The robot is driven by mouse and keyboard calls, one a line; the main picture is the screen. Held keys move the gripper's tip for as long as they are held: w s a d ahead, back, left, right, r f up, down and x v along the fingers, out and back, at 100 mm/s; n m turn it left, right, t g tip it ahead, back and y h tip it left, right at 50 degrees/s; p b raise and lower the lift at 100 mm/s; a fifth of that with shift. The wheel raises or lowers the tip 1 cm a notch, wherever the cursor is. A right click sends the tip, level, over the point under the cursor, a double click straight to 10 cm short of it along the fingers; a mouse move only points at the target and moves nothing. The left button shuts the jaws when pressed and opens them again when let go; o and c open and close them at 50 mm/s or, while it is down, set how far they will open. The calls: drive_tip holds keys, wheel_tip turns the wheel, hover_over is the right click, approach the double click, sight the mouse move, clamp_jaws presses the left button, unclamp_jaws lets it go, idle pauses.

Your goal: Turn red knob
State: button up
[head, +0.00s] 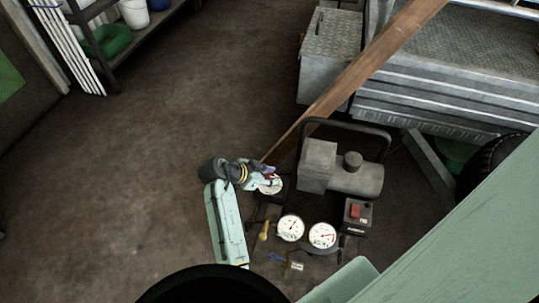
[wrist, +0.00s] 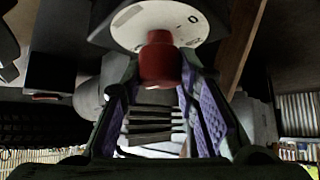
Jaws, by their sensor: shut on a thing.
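The red knob (wrist: 160,60) sticks out from a white dial (wrist: 185,18) with dark markings in the wrist view. My gripper (wrist: 161,82) has its purple-padded fingers on either side of the knob and is shut on it. In the head view my gripper (head: 265,178) is at the compressor's left side, over the white dial (head: 271,188). There the fingers hide most of the knob.
The grey compressor (head: 352,180) stands right of my gripper, with two white gauges (head: 291,228) (head: 322,235) and a red switch (head: 356,211) in front. A wooden plank (head: 350,83) slants behind the gripper. Metal boxes (head: 331,42) stand behind. The floor at left is clear.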

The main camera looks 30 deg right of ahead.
drive_tip(key=shift+d, duration=0.1)
idle(0.5)
drive_tip(key=o, duration=1.2)
drive_tip(key=v, duration=1.2)
